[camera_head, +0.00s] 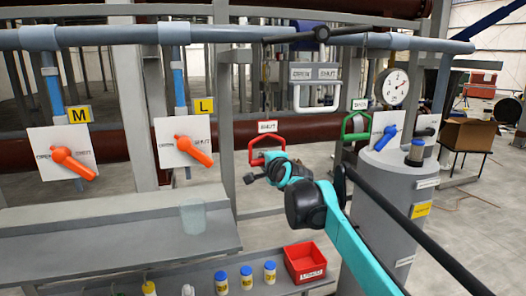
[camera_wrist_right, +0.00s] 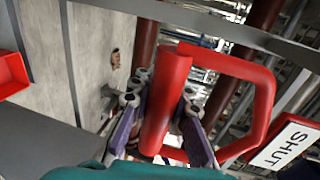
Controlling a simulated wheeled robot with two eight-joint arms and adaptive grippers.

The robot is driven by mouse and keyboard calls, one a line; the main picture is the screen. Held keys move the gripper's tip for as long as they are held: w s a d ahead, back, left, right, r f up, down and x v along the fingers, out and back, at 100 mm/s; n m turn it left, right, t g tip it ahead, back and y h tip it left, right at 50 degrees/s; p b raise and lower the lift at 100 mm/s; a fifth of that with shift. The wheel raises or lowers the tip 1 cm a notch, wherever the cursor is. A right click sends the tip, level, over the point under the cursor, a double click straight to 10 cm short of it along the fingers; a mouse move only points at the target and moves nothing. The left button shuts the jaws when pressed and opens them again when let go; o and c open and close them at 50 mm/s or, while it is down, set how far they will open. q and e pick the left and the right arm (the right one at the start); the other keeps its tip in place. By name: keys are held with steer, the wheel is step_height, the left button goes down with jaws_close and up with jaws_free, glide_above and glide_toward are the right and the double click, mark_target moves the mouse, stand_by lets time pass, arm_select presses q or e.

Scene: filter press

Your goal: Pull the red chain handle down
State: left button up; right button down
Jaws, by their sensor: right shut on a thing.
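The red chain handle (camera_head: 255,149) hangs below a white SHUT label (camera_head: 268,127) in the head view. My right gripper (camera_head: 268,170) is at the handle's lower bar. In the right wrist view, the red handle (camera_wrist_right: 262,95) fills the middle, with its thick bar between the purple fingers of my right gripper (camera_wrist_right: 167,118). The fingers are closed around that bar. The SHUT label (camera_wrist_right: 285,146) shows at the right of the wrist view. My left gripper is not in view.
A green handle (camera_head: 356,126) hangs right of the red one, with a white handle (camera_head: 316,97) above. Two orange valve levers (camera_head: 73,163) are at left. A grey tank (camera_head: 390,200) stands at right. A red box (camera_head: 305,263) and several bottles (camera_head: 247,277) sit below.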

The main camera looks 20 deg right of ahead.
arm_select(q)
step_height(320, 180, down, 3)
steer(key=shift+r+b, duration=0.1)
steer(key=shift+b, duration=0.75)
arm_select(e)
step_height(320, 180, down, 5)
steer(key=shift+a+f, duration=0.1)
steer(key=c, duration=1.6)
jaws_free()
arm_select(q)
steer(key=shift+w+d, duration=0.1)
arm_select(e)
steer(key=shift+o, duration=0.5)
steer(key=shift+w, duration=0.1)
steer(key=s+r, duration=0.2)
steer(key=s, duration=0.9)
steer(key=shift+s+d+r, duration=0.15)
steer(key=shift+s+d, duration=0.2)
